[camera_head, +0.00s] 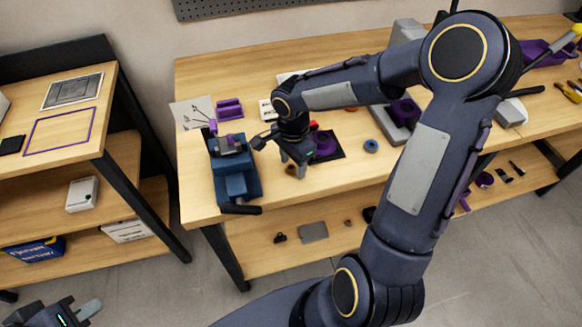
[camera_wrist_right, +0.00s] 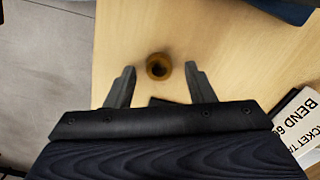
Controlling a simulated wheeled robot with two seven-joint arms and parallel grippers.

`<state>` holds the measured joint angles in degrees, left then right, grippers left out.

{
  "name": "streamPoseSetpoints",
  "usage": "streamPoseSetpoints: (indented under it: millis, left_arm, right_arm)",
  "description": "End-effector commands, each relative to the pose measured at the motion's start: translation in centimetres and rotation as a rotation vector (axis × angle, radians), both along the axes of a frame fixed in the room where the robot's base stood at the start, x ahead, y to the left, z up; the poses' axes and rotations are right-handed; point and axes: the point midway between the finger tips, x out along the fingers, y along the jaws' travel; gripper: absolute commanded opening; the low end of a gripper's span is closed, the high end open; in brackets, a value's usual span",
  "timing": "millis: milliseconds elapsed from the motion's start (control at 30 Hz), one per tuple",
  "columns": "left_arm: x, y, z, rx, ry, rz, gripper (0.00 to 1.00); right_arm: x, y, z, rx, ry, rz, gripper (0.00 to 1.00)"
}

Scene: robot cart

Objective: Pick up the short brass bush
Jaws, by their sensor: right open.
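The short brass bush (camera_wrist_right: 158,66) is a small yellow-brown ring with a dark bore, standing on the wooden bench top in the right wrist view. It also shows in the head view (camera_head: 290,170), just below my right gripper and partly hidden by it. My right gripper (camera_head: 298,172) points down over the bench near its front edge. In the right wrist view its two fingers (camera_wrist_right: 160,77) are apart, with the bush between and slightly beyond the tips, not gripped. My left gripper (camera_head: 75,314) is at the bottom left corner of the head view, partly cut off, away from the bench.
A blue vise (camera_head: 236,178) stands left of the bush at the bench's front edge. A purple round part on a black plate (camera_head: 325,148) and a blue ring (camera_head: 371,145) lie to the right. A printed card (camera_wrist_right: 300,128) lies at the right in the wrist view.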

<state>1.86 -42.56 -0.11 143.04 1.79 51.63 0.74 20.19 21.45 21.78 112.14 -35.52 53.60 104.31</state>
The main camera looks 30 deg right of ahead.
Motion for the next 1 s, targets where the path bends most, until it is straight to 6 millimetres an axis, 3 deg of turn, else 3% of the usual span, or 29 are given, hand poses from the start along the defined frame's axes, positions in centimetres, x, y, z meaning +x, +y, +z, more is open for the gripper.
streamPoseSetpoints:
  millis: [233,600,1000]
  left_arm:
    - [0.0,0.0,0.0,0.0,0.0,0.0,0.0]
    - [0.0,0.0,0.0,0.0,0.0,0.0,0.0]
    - [0.0,0.0,0.0,0.0,0.0,0.0,0.0]
  right_arm:
    - [0.0,0.0,-0.1,-0.001,-0.001,0.001,0.48]
    - [0.0,0.0,-0.1,-0.001,-0.001,0.001,0.01]
    - [0.1,0.0,0.9,-0.003,-0.003,0.001,0.0]
